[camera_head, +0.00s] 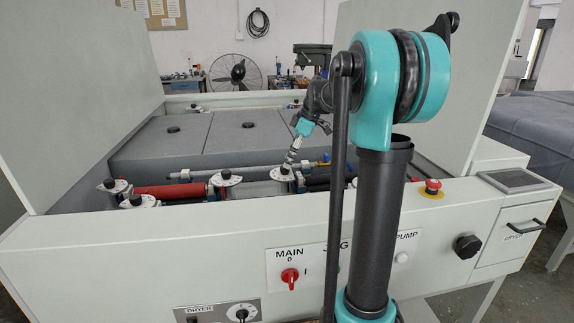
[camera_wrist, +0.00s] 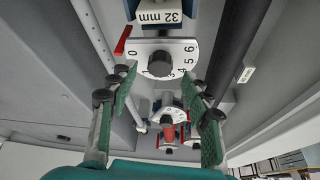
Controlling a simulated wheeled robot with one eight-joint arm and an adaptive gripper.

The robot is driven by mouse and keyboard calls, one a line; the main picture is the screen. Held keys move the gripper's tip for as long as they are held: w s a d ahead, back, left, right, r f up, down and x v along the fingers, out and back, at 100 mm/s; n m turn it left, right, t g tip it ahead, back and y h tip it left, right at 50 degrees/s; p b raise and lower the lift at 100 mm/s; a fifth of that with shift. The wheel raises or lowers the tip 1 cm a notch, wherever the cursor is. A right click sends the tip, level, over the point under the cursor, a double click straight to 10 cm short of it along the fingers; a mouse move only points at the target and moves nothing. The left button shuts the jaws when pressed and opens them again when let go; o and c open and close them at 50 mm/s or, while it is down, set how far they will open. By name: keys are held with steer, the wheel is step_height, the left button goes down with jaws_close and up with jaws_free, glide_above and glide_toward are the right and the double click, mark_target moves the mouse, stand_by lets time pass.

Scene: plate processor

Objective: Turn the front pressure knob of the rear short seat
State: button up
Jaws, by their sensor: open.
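A black pressure knob (camera_wrist: 160,64) on a white dial plate (camera_wrist: 145,48) numbered from 0 up to 6 is in the wrist view, with a red pointer beside the 0. My gripper (camera_wrist: 161,88) is open, its green-padded fingers to the left and right of the knob, with gaps to it on both sides. In the head view my gripper (camera_head: 290,160) is just above a knob with a white dial (camera_head: 284,174). Similar knobs stand to its left, one on a white dial (camera_head: 225,179). I cannot tell from labels which seat each belongs to.
More dials (camera_wrist: 172,114) sit below the knob in the wrist view, and a "32 mm" label (camera_wrist: 160,16) is above it. A red roller (camera_head: 170,191), tall side panels (camera_head: 85,70) and the machine's front wall (camera_head: 150,250) surround the area. A red emergency button (camera_head: 433,186) is at right.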

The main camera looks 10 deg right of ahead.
steer(key=w+v, duration=0.1)
steer(key=v, duration=0.7)
steer(key=shift+s+r, duration=0.35)
steer(key=shift+s, duration=0.2)
steer(key=shift+s+d, duration=0.1)
